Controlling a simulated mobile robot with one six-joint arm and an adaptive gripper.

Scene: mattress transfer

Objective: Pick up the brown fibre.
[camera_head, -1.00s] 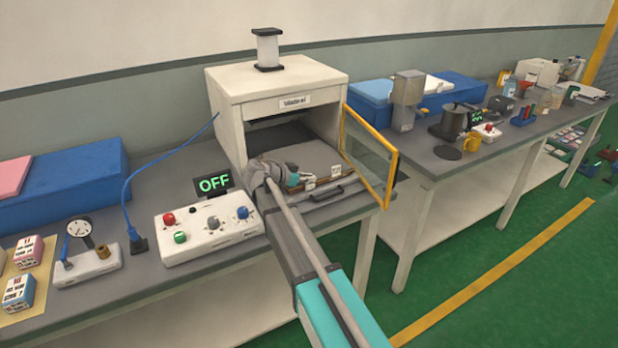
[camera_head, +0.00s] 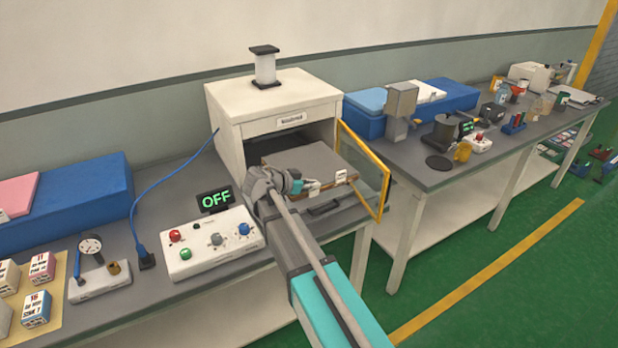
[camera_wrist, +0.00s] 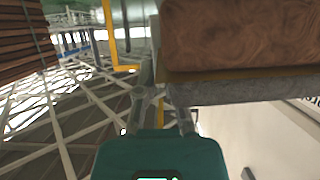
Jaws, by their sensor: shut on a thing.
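The brown fibre (camera_head: 333,190) shows in the head view as a thin brown edge below a flat grey slab (camera_head: 308,160) at the mouth of the white press-like box. In the wrist view the brown fibre (camera_wrist: 240,38) is a thick, mottled brown block at upper right, with a thin tan layer and a grey layer along its lower side. My gripper (camera_head: 305,186) is at the front left edge of this stack, shut on it; its fingers also show in the wrist view (camera_wrist: 167,92). Exactly which layers lie between the fingers is hard to see.
The white box (camera_head: 272,105) stands around and behind the stack, with a yellow-framed clear door (camera_head: 377,165) open at right. A control box (camera_head: 210,245) beside a sign reading OFF stands at left. A second bench (camera_head: 440,178) carries several items.

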